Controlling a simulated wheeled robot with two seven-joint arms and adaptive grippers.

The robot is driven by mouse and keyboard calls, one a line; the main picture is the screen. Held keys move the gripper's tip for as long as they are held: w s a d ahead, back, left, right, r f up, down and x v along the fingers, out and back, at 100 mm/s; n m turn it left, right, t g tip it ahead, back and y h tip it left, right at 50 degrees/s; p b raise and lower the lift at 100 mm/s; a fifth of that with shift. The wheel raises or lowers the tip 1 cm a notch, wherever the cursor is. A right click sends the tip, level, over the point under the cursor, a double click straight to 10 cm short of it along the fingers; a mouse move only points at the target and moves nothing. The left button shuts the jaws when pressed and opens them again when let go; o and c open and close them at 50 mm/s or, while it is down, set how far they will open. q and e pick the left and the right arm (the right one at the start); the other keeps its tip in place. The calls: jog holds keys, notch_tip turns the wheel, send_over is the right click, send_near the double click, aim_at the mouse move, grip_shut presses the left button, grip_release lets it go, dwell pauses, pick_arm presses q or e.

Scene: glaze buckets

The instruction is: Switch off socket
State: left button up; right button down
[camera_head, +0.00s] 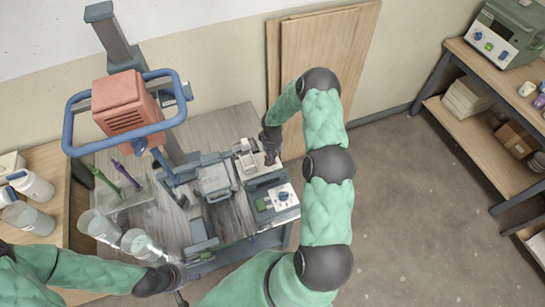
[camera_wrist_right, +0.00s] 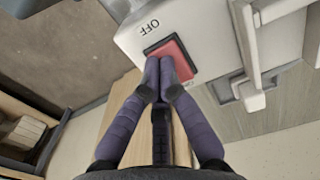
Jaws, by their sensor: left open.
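The socket (camera_wrist_right: 205,25) is a pale box with a red rocker switch (camera_wrist_right: 170,47) set in a dark frame beside the word OFF, in the right wrist view. My right gripper (camera_wrist_right: 167,82) has its two purple fingers together with nothing between them. Its tips overlap the lower edge of the red switch; whether they press it cannot be told. In the head view my right gripper (camera_head: 271,150) is at the right end of the pale unit on the workbench, largely hiding the switch. My left gripper (camera_head: 185,275) is low in the head view, open, near the workbench's front edge.
A red mixer motor (camera_head: 122,104) with a blue handle stands on the workbench (camera_head: 225,128). Clear buckets (camera_head: 98,224) are at the left. A control box with a dial (camera_head: 284,196) sits close to my right arm. Shelves (camera_head: 500,88) stand at the right, beyond open floor.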

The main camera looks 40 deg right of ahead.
pick_arm(q)
jog(key=shift+f, duration=0.15)
pick_arm(e)
jog(key=shift+s+a+f, duration=0.45)
jog(key=shift+s+f, duration=0.15)
jog(key=shift+f, duration=0.05)
jog(key=shift+w+d+r+b, duration=0.2)
jog(key=shift+w+b, duration=0.1)
jog(key=shift+w, duration=0.25)
pick_arm(q)
jog(key=shift+s+f, duration=0.15)
pick_arm(e)
jog(key=shift+w, duration=0.15)
jog(key=shift+r, duration=0.25)
jog(key=r, duration=0.1)
jog(key=r+p, duration=0.2)
jog(key=shift+w+d+r, duration=0.25)
jog(key=shift+w+r, duration=0.15)
pick_arm(q)
jog(key=shift+s+d+r+p, duration=0.1)
jog(key=shift+s+r+p, duration=0.05)
jog(key=shift+r, duration=0.45)
jog(key=shift+s+r+p, duration=0.15)
jog(key=shift+r, duration=0.4)
pick_arm(e)
notch_tip(320, 180, up, 10)
jog(key=shift+r, duration=0.25)
jog(key=shift+s+d, duration=0.1)
jog(key=shift+s, duration=0.05)
